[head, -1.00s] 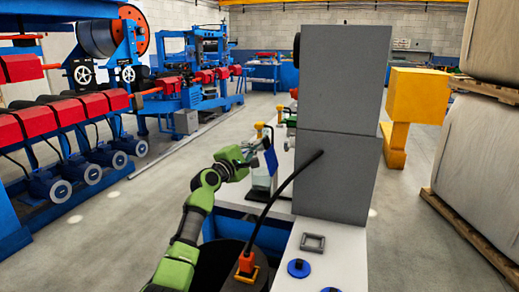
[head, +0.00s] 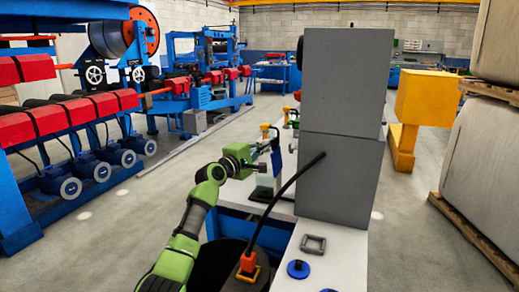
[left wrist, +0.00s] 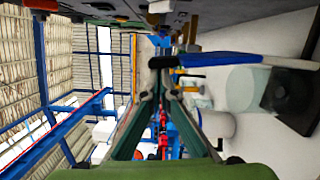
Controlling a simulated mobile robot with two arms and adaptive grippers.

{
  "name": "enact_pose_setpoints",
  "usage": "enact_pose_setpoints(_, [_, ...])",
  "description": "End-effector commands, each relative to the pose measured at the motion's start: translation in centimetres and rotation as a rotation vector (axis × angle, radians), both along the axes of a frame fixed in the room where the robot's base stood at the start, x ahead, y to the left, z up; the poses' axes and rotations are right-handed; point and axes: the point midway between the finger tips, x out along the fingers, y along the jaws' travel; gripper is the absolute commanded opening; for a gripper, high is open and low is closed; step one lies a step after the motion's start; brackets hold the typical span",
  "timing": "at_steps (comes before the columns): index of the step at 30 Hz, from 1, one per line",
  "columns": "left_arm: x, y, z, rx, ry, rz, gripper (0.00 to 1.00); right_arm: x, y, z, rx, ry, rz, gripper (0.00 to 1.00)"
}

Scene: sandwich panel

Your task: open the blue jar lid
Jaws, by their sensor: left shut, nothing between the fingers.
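In the left wrist view the lid (left wrist: 215,59) shows edge-on beside the clear jar (left wrist: 243,88), which lies sideways in that picture. My left gripper (head: 271,146) is at the height of the lid's upper end, close to it. Its fingertips (left wrist: 160,72) are together and empty in the left wrist view; whether they touch the lid is unclear. My right gripper is out of view.
The tall grey cabinet (head: 340,150) stands just right of the jar. Blue knobs (head: 298,268) sit on the near bench. Open floor lies to the left.

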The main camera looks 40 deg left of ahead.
Motion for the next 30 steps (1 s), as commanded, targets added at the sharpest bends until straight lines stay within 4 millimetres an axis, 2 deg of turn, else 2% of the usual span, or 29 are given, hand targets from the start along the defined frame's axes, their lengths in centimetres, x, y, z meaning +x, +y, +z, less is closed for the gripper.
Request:
enact_pose_setpoints(5, [-1.7,0.1,-0.2,0.003,0.001,0.001,0.00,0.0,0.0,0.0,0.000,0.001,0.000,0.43])
enact_pose_setpoints(15, [-8.2,0.1,-0.4,0.003,0.002,0.001,0.00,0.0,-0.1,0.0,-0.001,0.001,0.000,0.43])
enact_pose_setpoints(19, [-10.2,0.1,-0.5,0.002,0.002,0.001,0.00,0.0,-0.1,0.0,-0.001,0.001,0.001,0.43])
enact_pose_setpoints(24, [-11.6,0.1,-0.5,0.002,0.002,0.001,0.00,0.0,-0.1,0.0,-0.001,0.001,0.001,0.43])
enact_pose_setpoints(30, [-11.9,0.1,-0.4,0.001,0.000,0.001,0.00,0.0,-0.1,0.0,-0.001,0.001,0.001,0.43])
